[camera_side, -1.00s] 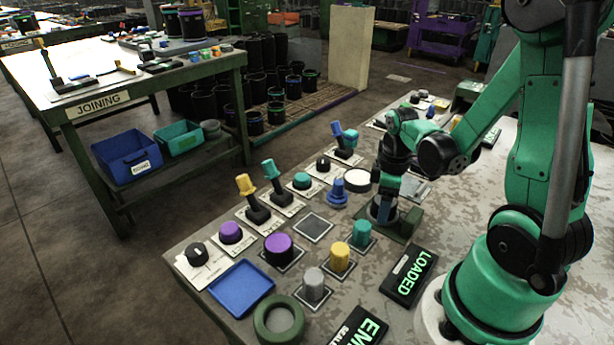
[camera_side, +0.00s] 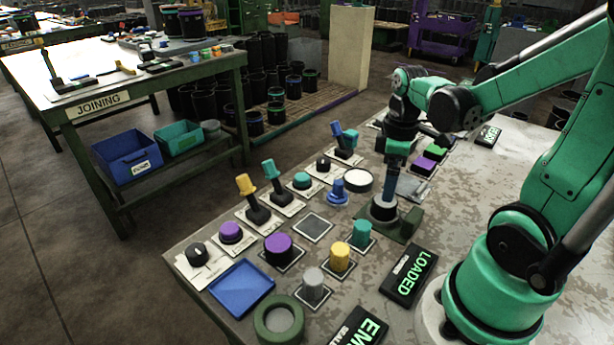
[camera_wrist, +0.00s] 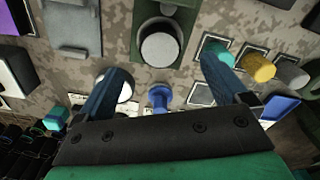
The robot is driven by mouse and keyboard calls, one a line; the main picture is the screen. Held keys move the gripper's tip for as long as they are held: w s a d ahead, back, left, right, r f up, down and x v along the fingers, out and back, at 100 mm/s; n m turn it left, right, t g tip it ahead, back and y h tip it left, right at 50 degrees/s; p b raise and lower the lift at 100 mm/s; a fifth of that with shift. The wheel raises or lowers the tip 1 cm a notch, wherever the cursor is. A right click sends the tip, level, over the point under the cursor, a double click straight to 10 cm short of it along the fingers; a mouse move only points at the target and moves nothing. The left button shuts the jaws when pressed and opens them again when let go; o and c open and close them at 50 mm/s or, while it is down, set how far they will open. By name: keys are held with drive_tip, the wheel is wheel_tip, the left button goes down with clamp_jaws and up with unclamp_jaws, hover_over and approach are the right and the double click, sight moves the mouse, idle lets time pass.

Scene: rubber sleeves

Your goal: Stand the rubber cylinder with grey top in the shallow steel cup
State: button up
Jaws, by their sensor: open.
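A dark cylinder with a grey top (camera_wrist: 160,48) stands upright on a green base (camera_wrist: 187,18) in the wrist view. In the side view, the cylinder (camera_side: 383,207) stands on the same base (camera_side: 408,226), below my gripper. A pale rim shows around it; I cannot tell clearly whether this is the steel cup. My gripper (camera_side: 392,178) is open and empty above the cylinder. In the wrist view, its two blue fingers (camera_wrist: 163,65) are wide apart, on either side of the cylinder's line and clear of it.
Teal (camera_side: 362,232), yellow (camera_side: 340,256) and grey (camera_side: 314,284) pegs stand nearby on square pads. A blue knob (camera_side: 337,193) and a round white-topped dish (camera_side: 358,179) lie left of the base.

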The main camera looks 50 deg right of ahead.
wheel_tip(320, 180, up, 6)
drive_tip(key=w+a+m+t, duration=0.4)
drive_tip(key=a+t, duration=0.3)
drive_tip(key=a, duration=0.6)
drive_tip(key=shift+w+m, duration=0.3)
drive_tip(key=shift+w, duration=0.35)
